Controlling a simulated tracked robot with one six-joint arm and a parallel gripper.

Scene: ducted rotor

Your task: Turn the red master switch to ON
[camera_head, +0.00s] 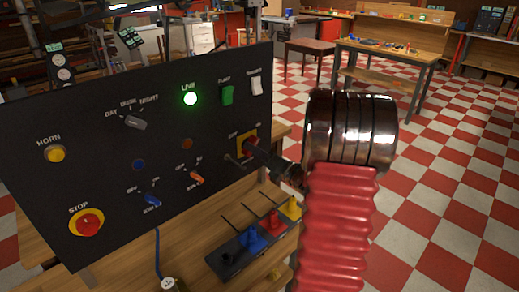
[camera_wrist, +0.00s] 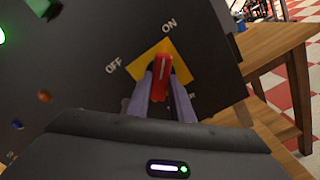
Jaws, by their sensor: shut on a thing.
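The red master switch (camera_wrist: 162,72) sits on a yellow plate (camera_wrist: 178,68) on the black panel, with OFF at the left and ON at the upper right in the wrist view. Its upper end points up in that picture, toward the ON word; its exact angle is hard to tell. My gripper (camera_wrist: 160,95) is shut on the switch handle, one finger on each side. In the head view my gripper (camera_head: 258,155) reaches the yellow plate (camera_head: 247,140) at the panel's right side and hides the switch.
The black panel (camera_head: 90,130) also carries a lit green LIVE lamp (camera_head: 190,99), a yellow horn button (camera_head: 55,154), a red stop button (camera_head: 87,223) and small selectors. Below my gripper, a block with coloured levers (camera_head: 250,240) stands on the wooden bench. Open checkered floor lies at the right.

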